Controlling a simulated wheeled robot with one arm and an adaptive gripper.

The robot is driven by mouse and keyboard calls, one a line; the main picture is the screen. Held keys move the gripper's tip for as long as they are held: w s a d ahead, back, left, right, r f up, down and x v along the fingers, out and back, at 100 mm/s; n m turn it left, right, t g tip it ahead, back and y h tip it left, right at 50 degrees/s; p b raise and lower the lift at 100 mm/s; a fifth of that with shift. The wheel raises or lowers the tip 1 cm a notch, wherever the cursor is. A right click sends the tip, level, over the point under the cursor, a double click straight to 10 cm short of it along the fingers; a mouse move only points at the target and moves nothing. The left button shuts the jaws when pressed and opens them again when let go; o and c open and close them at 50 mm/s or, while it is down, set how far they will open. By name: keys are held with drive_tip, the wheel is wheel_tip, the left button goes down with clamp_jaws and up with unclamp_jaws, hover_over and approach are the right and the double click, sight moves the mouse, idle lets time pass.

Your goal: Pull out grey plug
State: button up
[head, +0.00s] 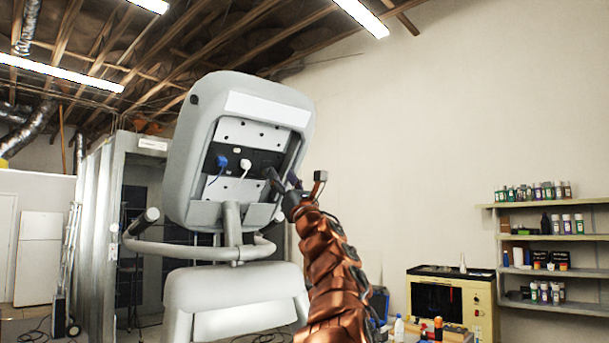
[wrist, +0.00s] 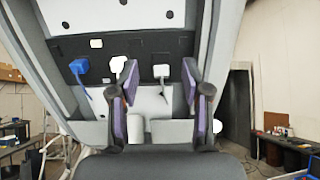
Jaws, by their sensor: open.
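The back of the console (head: 262,103) has an open recess with a dark socket panel (wrist: 138,45). In the wrist view a light grey plug (wrist: 161,71) sits in the panel, with a cord hanging below it. My gripper (wrist: 159,80) is open, with its purple-padded fingers either side of this plug in the picture; I see no contact. In the head view my gripper (head: 281,177) is at the right of the recess and the grey plug cannot be made out. A white plug (head: 245,164) and a blue plug (head: 221,161) sit to the left.
The recess side walls are close to my gripper. The console stands on a post with a handlebar (head: 180,248) around it. A shelf with bottles (head: 548,225) and a yellowish cabinet (head: 451,299) are at the right, apart from the machine.

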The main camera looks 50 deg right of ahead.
drive_tip(key=s+a, duration=0.1)
drive_tip(key=s, duration=0.7)
drive_tip(key=shift+s+a, duration=0.3)
drive_tip(key=shift+a, duration=0.05)
idle(0.4)
